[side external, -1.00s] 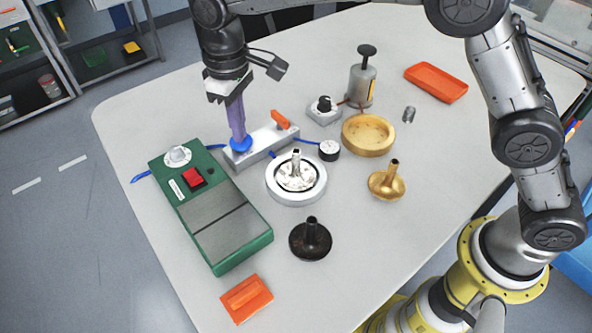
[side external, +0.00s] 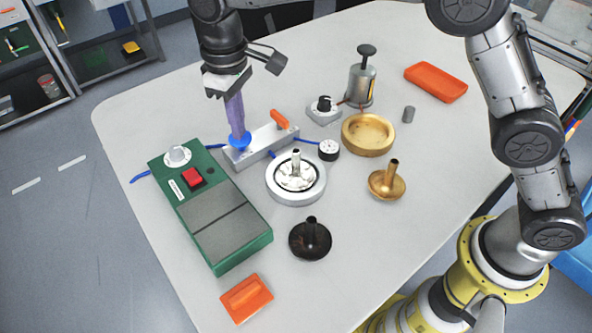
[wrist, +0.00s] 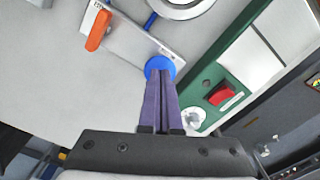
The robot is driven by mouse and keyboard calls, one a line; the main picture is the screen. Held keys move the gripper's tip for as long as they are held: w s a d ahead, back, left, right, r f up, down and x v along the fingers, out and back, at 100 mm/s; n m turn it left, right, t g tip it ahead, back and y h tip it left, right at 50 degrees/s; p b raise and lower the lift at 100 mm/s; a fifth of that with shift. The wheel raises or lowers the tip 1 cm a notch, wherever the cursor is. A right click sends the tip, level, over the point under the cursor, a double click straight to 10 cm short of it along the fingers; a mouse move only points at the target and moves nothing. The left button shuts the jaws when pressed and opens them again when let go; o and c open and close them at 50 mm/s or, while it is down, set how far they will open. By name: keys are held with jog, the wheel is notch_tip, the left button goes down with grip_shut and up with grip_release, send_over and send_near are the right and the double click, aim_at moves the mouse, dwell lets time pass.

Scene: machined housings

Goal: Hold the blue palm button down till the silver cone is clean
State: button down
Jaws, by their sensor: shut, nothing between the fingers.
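The blue palm button (side external: 240,143) sits on the end of a pale grey block with an orange lever. My gripper (side external: 238,134) is shut, its purple fingers pointing down onto the button; the tips look to be at its top, but I cannot tell how far it is pressed. In the wrist view the fingers (wrist: 160,82) overlap the blue button (wrist: 159,65). The silver cone (side external: 296,172) stands upright in a round silver ring holder (side external: 316,191). Its wide base shows dark patches.
A green control box (side external: 235,240) with a red button is at the left. A dark cone (side external: 310,240), a brass cone (side external: 387,182), a gold dish (side external: 368,152), a gauge (side external: 329,150) and a pump bottle (side external: 361,80) stand around the ring. Orange trays (side external: 436,82) lie farther out.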

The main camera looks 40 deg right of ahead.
jog(key=shift+r, duration=2.3)
